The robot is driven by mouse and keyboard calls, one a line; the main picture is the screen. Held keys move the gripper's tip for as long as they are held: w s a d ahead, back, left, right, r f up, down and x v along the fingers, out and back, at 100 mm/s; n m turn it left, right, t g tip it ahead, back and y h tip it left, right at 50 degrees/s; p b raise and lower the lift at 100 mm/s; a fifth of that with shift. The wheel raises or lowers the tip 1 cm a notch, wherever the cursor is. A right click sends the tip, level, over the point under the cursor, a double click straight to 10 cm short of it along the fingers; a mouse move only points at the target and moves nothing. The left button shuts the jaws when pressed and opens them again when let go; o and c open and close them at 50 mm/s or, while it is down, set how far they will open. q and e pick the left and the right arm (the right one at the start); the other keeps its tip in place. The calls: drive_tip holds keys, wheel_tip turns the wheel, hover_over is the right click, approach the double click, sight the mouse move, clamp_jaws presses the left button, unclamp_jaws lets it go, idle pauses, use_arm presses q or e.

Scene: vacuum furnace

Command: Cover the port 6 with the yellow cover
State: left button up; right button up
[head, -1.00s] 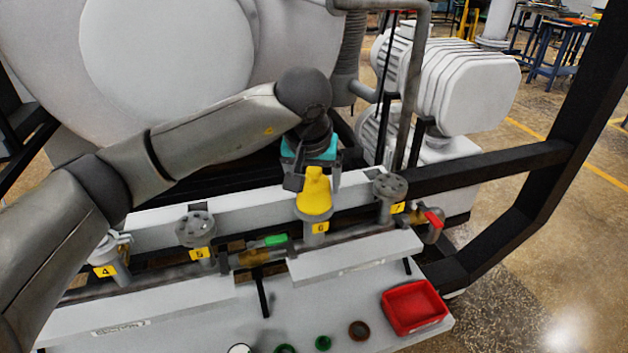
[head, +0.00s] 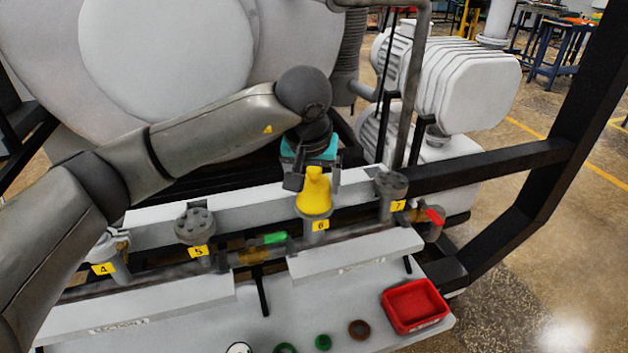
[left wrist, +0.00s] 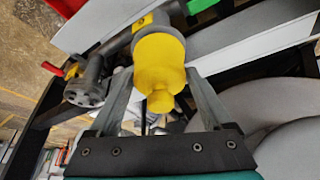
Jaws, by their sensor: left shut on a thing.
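The yellow cover (head: 314,197) sits upright over the top of port 6, whose grey neck with the yellow 6 label (head: 320,226) shows below it. The cover's narrow knob points up at my gripper. My left gripper (head: 314,181) is directly above port 6 with its fingers down on either side of the cover, shut on it. In the left wrist view the cover (left wrist: 159,60) lies between the two grey fingers (left wrist: 158,82) and hides the port's top. My right gripper is in neither view.
Bare flanged port 5 (head: 195,226) stands to the left and port 7 (head: 391,187) to the right. A green-handled valve (head: 273,238) and a red-handled valve (head: 434,216) flank them. A red bin (head: 414,305) and several rings lie on the front shelf.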

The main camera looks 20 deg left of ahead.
use_arm(q)
drive_tip(key=o, duration=1.1)
drive_tip(key=shift+o, duration=0.2)
drive_tip(key=p+v, duration=0.1)
drive_tip(key=v, duration=1.4)
drive_tip(key=shift+p, duration=0.3)
drive_tip(key=shift+s+r, duration=0.1)
